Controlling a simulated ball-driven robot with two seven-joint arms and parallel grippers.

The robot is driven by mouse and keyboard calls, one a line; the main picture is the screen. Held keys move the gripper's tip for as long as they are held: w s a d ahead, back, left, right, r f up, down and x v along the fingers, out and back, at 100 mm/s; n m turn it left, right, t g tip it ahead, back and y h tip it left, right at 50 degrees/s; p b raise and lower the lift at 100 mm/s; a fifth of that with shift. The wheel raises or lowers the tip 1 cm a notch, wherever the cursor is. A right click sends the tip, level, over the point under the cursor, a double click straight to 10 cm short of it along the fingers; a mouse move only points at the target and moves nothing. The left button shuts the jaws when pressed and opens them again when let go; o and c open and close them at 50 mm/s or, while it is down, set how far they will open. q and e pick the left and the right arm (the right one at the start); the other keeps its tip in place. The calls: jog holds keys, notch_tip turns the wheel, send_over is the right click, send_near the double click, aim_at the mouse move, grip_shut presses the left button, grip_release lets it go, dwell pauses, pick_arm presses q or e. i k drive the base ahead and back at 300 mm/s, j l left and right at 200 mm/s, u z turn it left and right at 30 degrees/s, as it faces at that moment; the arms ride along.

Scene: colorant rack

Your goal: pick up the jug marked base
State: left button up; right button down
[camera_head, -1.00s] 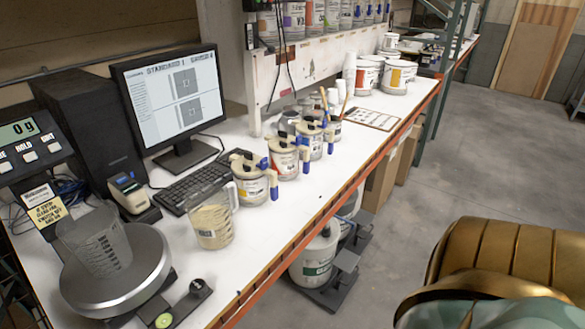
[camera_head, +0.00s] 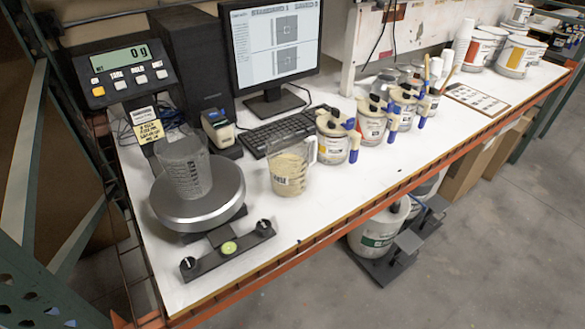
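The likely base jug (camera_head: 291,168) is a clear jug with a handle on its right side, filled with cream-coloured contents. It stands upright on the white bench, right of the scale. Dark print shows on its front but is too small to read. A second clear jug (camera_head: 184,172), seemingly empty, stands on the round scale plate (camera_head: 205,208). Neither of my grippers is in view, and nothing touches the jugs.
Colorant cans (camera_head: 337,140) with blue-tipped spouts stand in a row right of the jug. A keyboard (camera_head: 283,132) and a monitor (camera_head: 275,50) are behind it. The scale display (camera_head: 130,72) reads 0 g. The bench's front edge (camera_head: 330,226) is clear before the jug.

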aim_at(287, 152)
jog(key=i+l+z, duration=0.3)
jog(key=l, duration=0.4)
jog(key=i+l+z, duration=0.25)
jog(key=i+l, duration=0.2)
jog(key=l, duration=0.15)
jog(key=i+l+z, duration=0.3)
jog(key=i+l, duration=0.2)
jog(key=u, duration=2.4)
